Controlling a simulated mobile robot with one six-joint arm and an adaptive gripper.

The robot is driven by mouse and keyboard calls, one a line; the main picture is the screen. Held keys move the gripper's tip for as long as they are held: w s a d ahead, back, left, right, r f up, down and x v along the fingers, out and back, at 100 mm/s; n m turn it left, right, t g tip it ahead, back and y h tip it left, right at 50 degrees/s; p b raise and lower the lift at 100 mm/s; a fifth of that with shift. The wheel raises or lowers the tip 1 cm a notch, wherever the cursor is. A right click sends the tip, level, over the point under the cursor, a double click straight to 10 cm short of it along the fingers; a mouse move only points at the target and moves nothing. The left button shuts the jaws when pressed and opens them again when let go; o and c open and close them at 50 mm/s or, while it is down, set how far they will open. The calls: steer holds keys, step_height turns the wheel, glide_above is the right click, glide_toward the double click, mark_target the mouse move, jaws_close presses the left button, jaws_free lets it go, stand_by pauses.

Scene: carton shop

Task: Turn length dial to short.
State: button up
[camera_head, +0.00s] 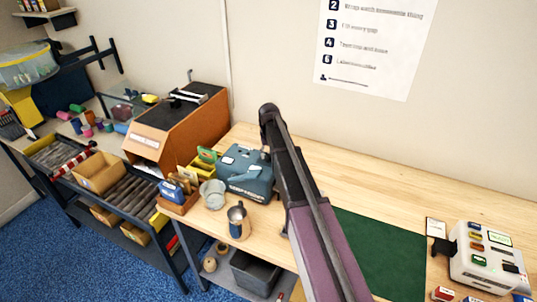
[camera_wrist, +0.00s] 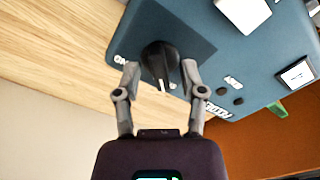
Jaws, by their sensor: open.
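The length dial (camera_wrist: 160,60) is a round black knob with a white pointer line, on a dark plate of the teal machine (camera_wrist: 225,45). In the wrist view the pointer runs toward the bottom of the picture, toward my gripper. My gripper (camera_wrist: 160,73) is open, with one fingertip on each side of the knob. I cannot tell whether either finger touches it. White lettering around the dial is partly covered by the fingers and is not readable. In the head view the teal machine (camera_head: 240,172) stands on the wooden bench; my arm hides the dial side and my gripper.
A metal jug (camera_head: 238,222), a grey pot (camera_head: 213,194) and a small box of cards (camera_head: 177,197) stand close in front of the machine. A green mat (camera_head: 378,255) and a white device (camera_head: 490,258) lie to the right. An orange-brown cabinet (camera_head: 172,128) stands behind left.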

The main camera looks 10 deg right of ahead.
mark_target(269, 154)
steer(key=m, duration=0.7)
step_height(269, 154, up, 14)
steer(key=p, duration=1.4)
steer(key=s+f+n+b, duration=0.2)
steer(key=s+f+b, duration=0.3)
steer(key=s, duration=0.5)
steer(key=s+f+n+b, duration=0.2)
steer(key=s+f+b, duration=0.4)
steer(key=s, duration=0.4)
steer(key=s+f+n+b, duration=0.2)
steer(key=s+f+b, duration=0.3)
steer(key=s, duration=0.5)
steer(key=shift+d+f+b, duration=0.3)
steer(key=shift+f, duration=0.05)
steer(key=shift+s, duration=0.15)
steer(key=shift+d, duration=0.1)
stand_by(0.4)
